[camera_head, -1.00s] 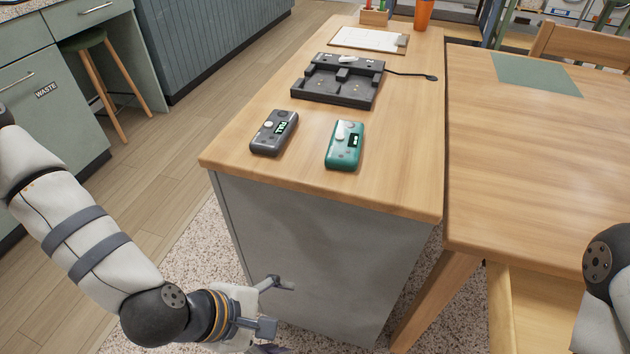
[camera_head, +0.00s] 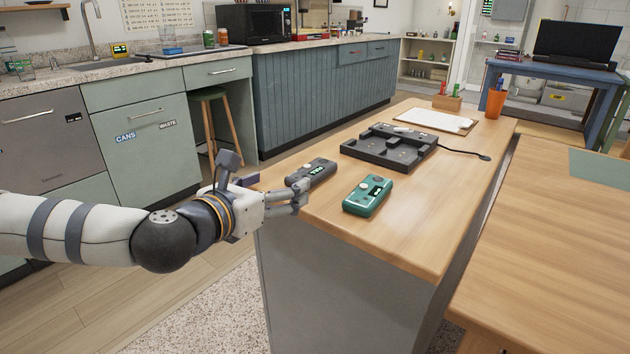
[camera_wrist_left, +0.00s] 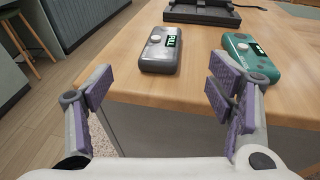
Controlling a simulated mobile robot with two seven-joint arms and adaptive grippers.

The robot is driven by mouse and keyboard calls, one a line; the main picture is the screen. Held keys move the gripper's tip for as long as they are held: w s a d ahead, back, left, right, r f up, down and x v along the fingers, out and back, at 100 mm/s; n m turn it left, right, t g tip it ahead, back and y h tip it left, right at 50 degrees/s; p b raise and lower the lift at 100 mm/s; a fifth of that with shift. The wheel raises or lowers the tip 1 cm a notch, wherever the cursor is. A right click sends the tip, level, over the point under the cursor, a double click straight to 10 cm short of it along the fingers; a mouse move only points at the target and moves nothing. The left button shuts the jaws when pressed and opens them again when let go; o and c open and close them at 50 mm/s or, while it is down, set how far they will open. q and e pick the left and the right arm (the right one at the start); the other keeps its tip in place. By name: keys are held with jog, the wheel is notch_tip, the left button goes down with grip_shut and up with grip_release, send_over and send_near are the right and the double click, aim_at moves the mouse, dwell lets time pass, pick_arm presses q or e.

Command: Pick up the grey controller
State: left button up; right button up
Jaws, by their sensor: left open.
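The grey controller (camera_head: 311,172) lies on the wooden counter near its left front corner. It has a small lit green display and a pale knob. In the left wrist view the grey controller (camera_wrist_left: 161,50) is ahead of the fingers, between them and apart from both. My left gripper (camera_head: 272,186) is open and empty at the counter's near edge, just short of the grey controller. It also shows in the left wrist view (camera_wrist_left: 160,95), with purple finger pads spread wide. My right gripper is not in view.
A green controller (camera_head: 368,196) lies right of the grey one; it also shows in the left wrist view (camera_wrist_left: 252,60). A black dock (camera_head: 389,149) with a cable, a clipboard (camera_head: 437,120) and an orange cup (camera_head: 496,103) are farther back. The counter's front right is clear.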

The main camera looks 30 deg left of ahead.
aim_at(316, 165)
pick_arm(q)
jog(key=x, duration=1.1)
jog(key=shift+w+d+r, duration=0.15)
jog(key=shift+w+r, duration=0.1)
jog(key=shift+w, duration=0.15)
jog(key=c, duration=1.4)
